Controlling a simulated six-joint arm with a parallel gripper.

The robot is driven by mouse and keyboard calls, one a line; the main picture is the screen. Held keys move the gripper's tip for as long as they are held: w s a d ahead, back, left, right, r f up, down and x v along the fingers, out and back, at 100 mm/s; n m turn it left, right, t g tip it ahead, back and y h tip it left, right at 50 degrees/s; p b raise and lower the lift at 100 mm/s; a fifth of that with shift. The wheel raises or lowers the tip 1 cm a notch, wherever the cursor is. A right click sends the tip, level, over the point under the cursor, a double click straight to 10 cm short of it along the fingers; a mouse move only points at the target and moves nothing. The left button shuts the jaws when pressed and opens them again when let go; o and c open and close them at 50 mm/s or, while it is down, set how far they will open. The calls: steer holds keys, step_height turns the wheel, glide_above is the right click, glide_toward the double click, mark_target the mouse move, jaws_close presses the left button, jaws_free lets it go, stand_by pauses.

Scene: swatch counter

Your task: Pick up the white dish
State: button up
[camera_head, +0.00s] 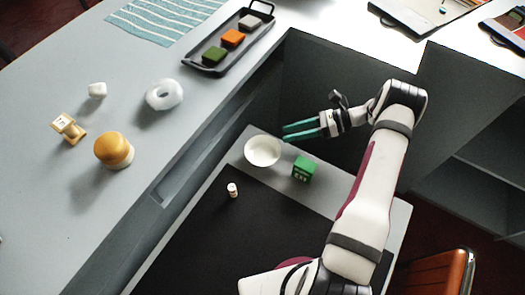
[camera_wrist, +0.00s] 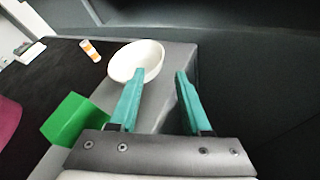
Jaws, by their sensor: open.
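The white dish (camera_head: 262,151) is a round, shallow bowl on the grey strip at the back end of the lower table. It looks empty. In the wrist view the dish (camera_wrist: 148,57) lies ahead, mostly left of my gripper's midline, with the left finger overlapping its lower part in the picture. My gripper (camera_head: 286,131) has teal fingers and is open and empty, apart from the dish and to its upper right in the head view. The open fingers also show in the wrist view (camera_wrist: 156,86).
A green cube (camera_head: 304,169) stands just right of the dish. A small white bottle (camera_head: 232,190) stands on the black mat (camera_head: 250,240). A dark wall (camera_head: 340,70) rises behind.

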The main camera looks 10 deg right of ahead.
mark_target(262, 151)
steer(key=x, duration=0.6)
steer(key=shift+a+f, duration=0.1)
steer(key=shift+a, duration=0.1)
jaws_close()
stand_by(1.1)
